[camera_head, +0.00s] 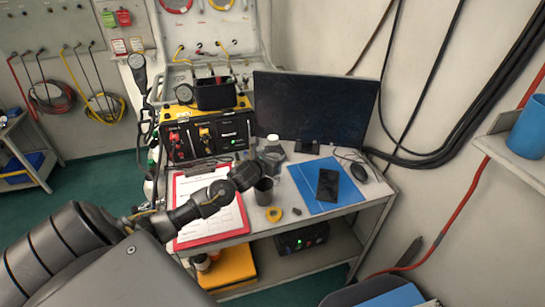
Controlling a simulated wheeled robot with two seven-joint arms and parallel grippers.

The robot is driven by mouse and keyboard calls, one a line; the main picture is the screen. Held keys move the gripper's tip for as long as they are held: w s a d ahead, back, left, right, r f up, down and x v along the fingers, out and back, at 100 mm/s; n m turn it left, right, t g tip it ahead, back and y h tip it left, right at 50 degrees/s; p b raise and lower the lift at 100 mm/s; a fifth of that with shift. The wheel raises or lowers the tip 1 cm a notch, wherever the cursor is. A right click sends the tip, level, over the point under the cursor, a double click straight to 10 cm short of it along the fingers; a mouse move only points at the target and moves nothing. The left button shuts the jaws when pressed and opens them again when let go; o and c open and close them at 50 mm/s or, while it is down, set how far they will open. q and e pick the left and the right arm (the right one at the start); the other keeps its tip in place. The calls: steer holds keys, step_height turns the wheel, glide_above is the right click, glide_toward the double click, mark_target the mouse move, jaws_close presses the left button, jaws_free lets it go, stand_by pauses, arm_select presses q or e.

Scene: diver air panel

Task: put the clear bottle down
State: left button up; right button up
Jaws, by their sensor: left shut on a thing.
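The clear bottle (271,154) with a pale cap is upright over the back middle of the desk, in front of the monitor. My left arm reaches in from the lower left across the red clipboard. My left gripper (257,168) is at the bottle's near left side and is shut on it. The wrist hides the fingers and part of the bottle. I cannot tell whether the bottle's base touches the desk. My right gripper is not in view.
A dark grey cup (263,191) stands just in front of the bottle. A yellow ring (274,214) lies near the front edge. A blue mat (307,184) with a black phone (328,184) lies to the right. The monitor (315,108) and air panel (207,137) stand behind.

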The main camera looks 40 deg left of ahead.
arm_select(q)
steer(key=shift+w+f, duration=0.1)
steer(key=shift+f, duration=0.35)
steer(key=o, duration=1.1)
steer(key=shift+f, duration=0.15)
